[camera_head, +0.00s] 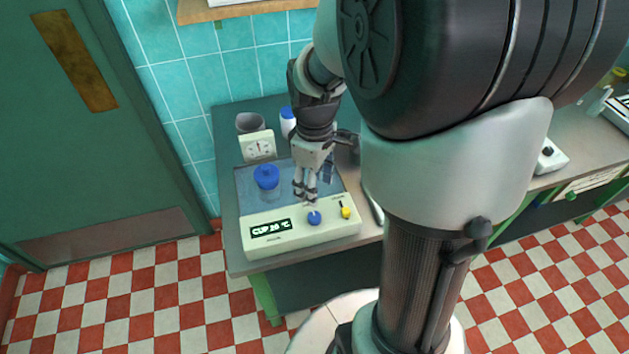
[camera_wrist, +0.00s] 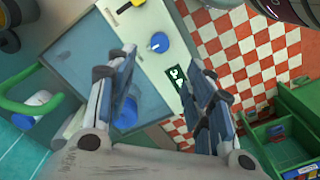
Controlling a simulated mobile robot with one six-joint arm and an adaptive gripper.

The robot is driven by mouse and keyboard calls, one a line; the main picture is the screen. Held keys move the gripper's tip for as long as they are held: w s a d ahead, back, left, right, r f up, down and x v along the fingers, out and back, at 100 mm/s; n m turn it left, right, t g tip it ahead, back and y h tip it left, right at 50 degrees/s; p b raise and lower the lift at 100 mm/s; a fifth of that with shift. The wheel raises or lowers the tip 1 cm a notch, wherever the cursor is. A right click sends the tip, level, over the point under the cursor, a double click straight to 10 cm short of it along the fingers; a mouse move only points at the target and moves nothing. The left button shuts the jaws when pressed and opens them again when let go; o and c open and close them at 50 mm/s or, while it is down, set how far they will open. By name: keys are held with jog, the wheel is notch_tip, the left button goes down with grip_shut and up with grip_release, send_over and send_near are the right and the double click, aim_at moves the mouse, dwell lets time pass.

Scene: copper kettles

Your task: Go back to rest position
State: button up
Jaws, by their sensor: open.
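My gripper (camera_head: 306,192) is open and empty. It points down over the front right part of a cream machine (camera_head: 330,228) with a bluish see-through top, close above the control panel. I cannot tell if it touches the machine. In the wrist view my gripper (camera_wrist: 165,80) has its fingers spread, with the machine's panel (camera_wrist: 145,55) between and beyond them. The panel has a blue knob (camera_head: 314,217), a yellow knob (camera_head: 346,212) and a lit display (camera_head: 270,228). A blue-topped container (camera_head: 266,178) shows at the left of the machine's top.
A dial scale (camera_head: 258,146), a grey cup (camera_head: 249,122) and a blue-capped bottle (camera_head: 287,121) stand behind the machine. A tiled wall (camera_head: 180,75) is close behind. A green drawer (camera_wrist: 285,140) stands open at the right in the wrist view. Checkered floor (camera_head: 110,290) is clear at front left.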

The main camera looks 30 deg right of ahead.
dwell(0.4)
jog(key=s+a+r+m+t, duration=0.4)
jog(key=s+a+r+m, duration=0.2)
jog(key=s+a+r, duration=0.4)
jog(key=s+r, duration=0.2)
jog(key=s, duration=0.1)
jog(key=shift+s+a+r+t, duration=0.2)
jog(key=shift+s+a+t, duration=0.1)
jog(key=shift+a, duration=0.05)
dwell(0.5)
